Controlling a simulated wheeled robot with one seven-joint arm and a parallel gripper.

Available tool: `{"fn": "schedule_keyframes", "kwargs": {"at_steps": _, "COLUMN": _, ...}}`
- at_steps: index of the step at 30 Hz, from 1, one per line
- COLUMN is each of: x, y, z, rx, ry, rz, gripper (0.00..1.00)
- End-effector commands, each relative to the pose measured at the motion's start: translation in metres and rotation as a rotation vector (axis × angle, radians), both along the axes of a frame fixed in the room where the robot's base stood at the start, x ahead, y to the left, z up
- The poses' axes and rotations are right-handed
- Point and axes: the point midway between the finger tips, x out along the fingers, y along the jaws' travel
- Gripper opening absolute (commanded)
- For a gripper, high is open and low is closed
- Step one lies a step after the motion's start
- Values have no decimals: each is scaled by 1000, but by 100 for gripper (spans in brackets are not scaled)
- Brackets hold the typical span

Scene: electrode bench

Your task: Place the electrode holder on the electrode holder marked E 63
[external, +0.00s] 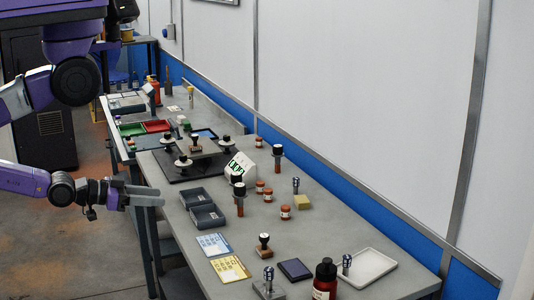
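My gripper (150,196) points right, at the left edge of the near grey bench, left of the dark open trays. No object shows in it; its finger gap is unclear at this angle. Electrode-holder-like pieces stand on the bench. A dark-topped one with a copper-brown stem (240,206) stands right of the trays, and a similar one (277,163) stands farther back. Small metallic ones stand by a yellow block (303,203), on a grey block (268,291) at the front, and by the white tray (366,268). I cannot read an E 63 mark.
Two dark trays (207,217), blue and yellow cards (229,269), a stamp (263,245), a dark pad (295,269) and a dark red bottle (324,283) crowd the front. A white display box (240,169) and small brown jars (285,212) stand mid-bench. A wall bounds the right.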

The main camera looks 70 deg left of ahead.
Motion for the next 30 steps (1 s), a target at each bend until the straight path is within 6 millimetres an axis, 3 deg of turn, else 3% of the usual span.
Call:
{"fn": "schedule_keyframes", "kwargs": {"at_steps": 10, "x": 1, "y": 1, "z": -1, "rx": -12, "ry": 1, "rz": 9, "gripper": 40}}
{"fn": "schedule_keyframes", "kwargs": {"at_steps": 14, "x": 13, "y": 14, "z": -12, "rx": -113, "ry": 20, "rz": 81, "gripper": 40}}
{"fn": "schedule_keyframes", "kwargs": {"at_steps": 17, "x": 30, "y": 33, "z": -31, "rx": -303, "ry": 52, "rz": 202, "gripper": 40}}
{"fn": "schedule_keyframes", "kwargs": {"at_steps": 22, "x": 70, "y": 66, "z": -64, "rx": -767, "ry": 90, "rz": 427, "gripper": 40}}
{"fn": "schedule_keyframes", "kwargs": {"at_steps": 30, "x": 130, "y": 93, "z": -74, "rx": -1438, "ry": 113, "rz": 590, "gripper": 40}}
